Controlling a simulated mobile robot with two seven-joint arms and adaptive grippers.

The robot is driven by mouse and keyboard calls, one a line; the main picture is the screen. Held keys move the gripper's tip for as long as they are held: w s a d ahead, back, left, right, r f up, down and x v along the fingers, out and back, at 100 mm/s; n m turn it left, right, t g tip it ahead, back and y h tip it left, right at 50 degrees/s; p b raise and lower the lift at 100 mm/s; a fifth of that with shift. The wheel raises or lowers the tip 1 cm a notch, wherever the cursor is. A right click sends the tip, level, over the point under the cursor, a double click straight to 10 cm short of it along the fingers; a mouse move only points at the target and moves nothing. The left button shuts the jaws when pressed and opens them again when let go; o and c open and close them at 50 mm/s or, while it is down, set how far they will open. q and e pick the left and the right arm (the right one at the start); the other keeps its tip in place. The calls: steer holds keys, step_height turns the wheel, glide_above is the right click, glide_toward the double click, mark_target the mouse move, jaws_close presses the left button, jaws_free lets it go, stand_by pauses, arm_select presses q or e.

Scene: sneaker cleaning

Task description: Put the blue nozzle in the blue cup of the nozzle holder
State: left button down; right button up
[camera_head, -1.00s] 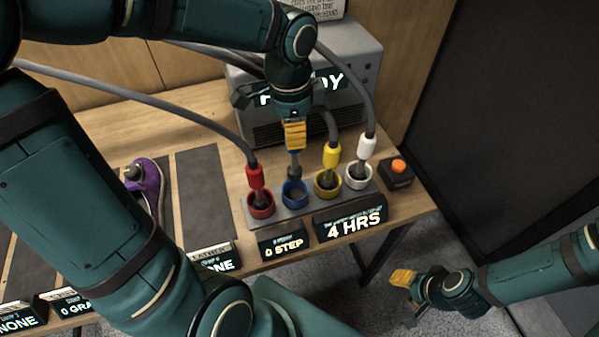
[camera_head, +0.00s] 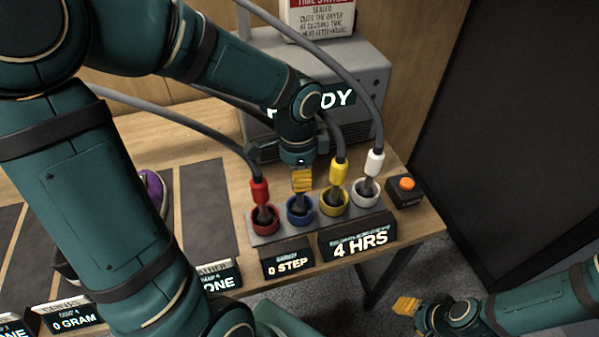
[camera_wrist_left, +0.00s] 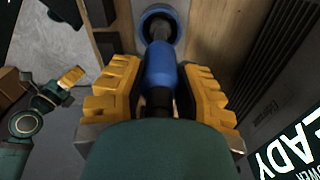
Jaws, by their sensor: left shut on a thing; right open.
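The blue nozzle (camera_wrist_left: 160,68) is held between the yellow fingers of my left gripper (camera_wrist_left: 160,95). In the left wrist view its dark tip points into the blue cup (camera_wrist_left: 177,38). In the head view my left gripper (camera_head: 302,181) is right above the blue cup (camera_head: 300,213), and a dark tip shows inside the cup's ring. The gripper hides the nozzle's body there. The nozzle holder (camera_head: 268,238) carries the cups in a row. My right gripper (camera_head: 408,306) is open and empty off the table at the lower right, also visible in the left wrist view (camera_wrist_left: 72,76).
Red (camera_head: 260,191), yellow (camera_head: 339,174) and white (camera_head: 374,163) nozzles stand in their cups beside the blue one. A grey dryer box (camera_head: 365,85) is behind. A button box (camera_head: 406,193) stands at the right. A purple sneaker (camera_head: 153,188) is at the left.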

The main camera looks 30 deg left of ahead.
arm_select(q)
steer(key=c, duration=0.7)
jaws_free()
steer(key=shift+f, duration=0.15)
steer(key=shift+c, duration=0.2)
steer(key=shift+r, duration=0.55)
step_height(320, 180, up, 11)
steer(key=p, duration=0.3)
steer(key=shift+s+a+r, duration=0.15)
steer(key=shift+s, duration=0.1)
